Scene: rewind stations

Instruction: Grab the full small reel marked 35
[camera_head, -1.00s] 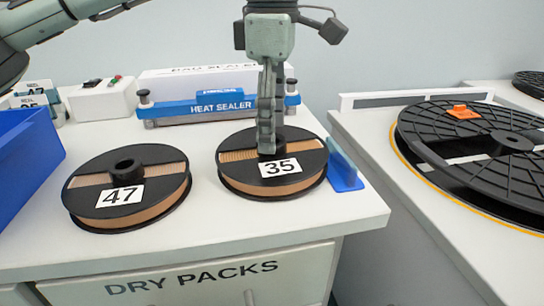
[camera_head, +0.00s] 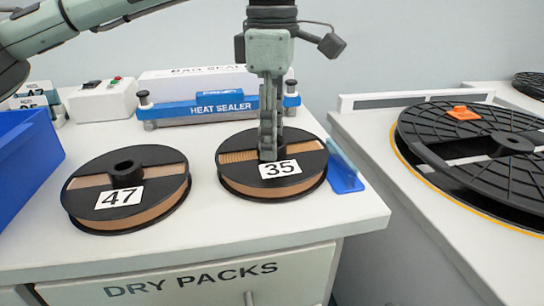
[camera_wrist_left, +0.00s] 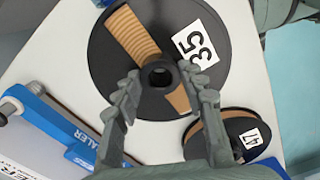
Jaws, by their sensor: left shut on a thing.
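The small reel marked 35 (camera_head: 243,172) lies flat on the white cabinet top, with tan tape showing in its windows and at its rim. It also shows in the left wrist view (camera_wrist_left: 110,60). My left gripper (camera_head: 268,152) comes down from above and is shut on the reel's central black hub, its fingers on either side of it in the left wrist view. The reel rests on the surface. A second reel, marked 47 (camera_head: 127,217), lies to its left, also with tan tape. My right gripper is in neither view.
A blue heat sealer (camera_head: 215,107) stands behind the reels. A blue upright stop (camera_head: 345,175) is close to the right of reel 35. A blue bin (camera_head: 28,155) is at the left. A large black reel (camera_head: 470,135) lies on the right counter, across a gap.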

